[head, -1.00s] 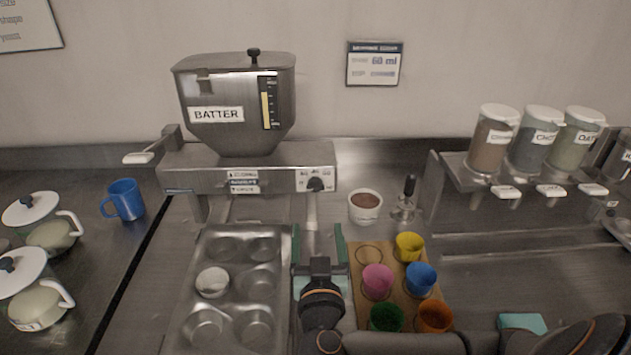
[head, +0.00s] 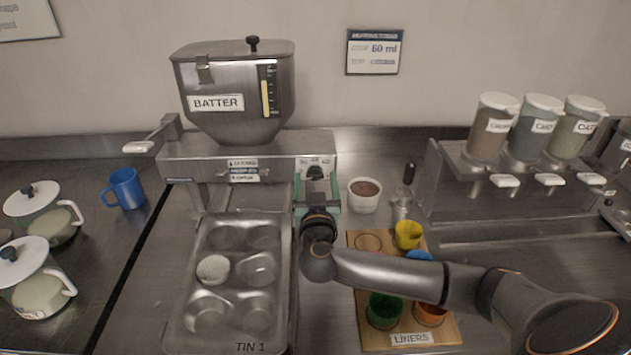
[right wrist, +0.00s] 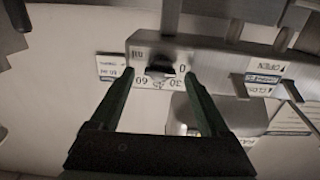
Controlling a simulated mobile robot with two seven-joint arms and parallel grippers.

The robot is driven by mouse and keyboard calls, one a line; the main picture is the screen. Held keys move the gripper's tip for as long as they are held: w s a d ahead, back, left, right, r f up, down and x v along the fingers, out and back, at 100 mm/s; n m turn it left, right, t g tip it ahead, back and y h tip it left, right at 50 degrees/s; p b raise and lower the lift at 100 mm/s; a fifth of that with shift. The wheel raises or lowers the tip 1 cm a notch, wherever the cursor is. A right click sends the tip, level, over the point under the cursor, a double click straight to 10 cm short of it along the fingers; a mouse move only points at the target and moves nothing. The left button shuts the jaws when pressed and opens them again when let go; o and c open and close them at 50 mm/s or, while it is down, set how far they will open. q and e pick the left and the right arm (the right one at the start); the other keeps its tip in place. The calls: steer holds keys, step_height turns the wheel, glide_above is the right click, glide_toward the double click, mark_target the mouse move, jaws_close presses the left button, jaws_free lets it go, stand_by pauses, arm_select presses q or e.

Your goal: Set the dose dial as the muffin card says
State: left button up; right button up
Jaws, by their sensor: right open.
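The dose dial (head: 315,172) is a dark knob on the front of the steel batter dispenser (head: 240,100), partly hidden by my right gripper in the head view. My right gripper (head: 317,188) is open in front of it. In the right wrist view the dial (right wrist: 160,69) shows between the two green fingers (right wrist: 160,78), one on each side, with gaps visible. Numbers surround the dial; its exact setting is hard to read. The card (head: 373,51) on the wall reads 60 ml. My left gripper is not in view.
A muffin tin (head: 230,333) stands below the dispenser on the left. A liner board (head: 440,330) with coloured cups lies under my right arm. A white cup of brown contents (head: 364,196) and a dark-handled tool (head: 407,185) stand to the right of the dispenser.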

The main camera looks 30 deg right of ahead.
jaws_close()
stand_by(0.7)
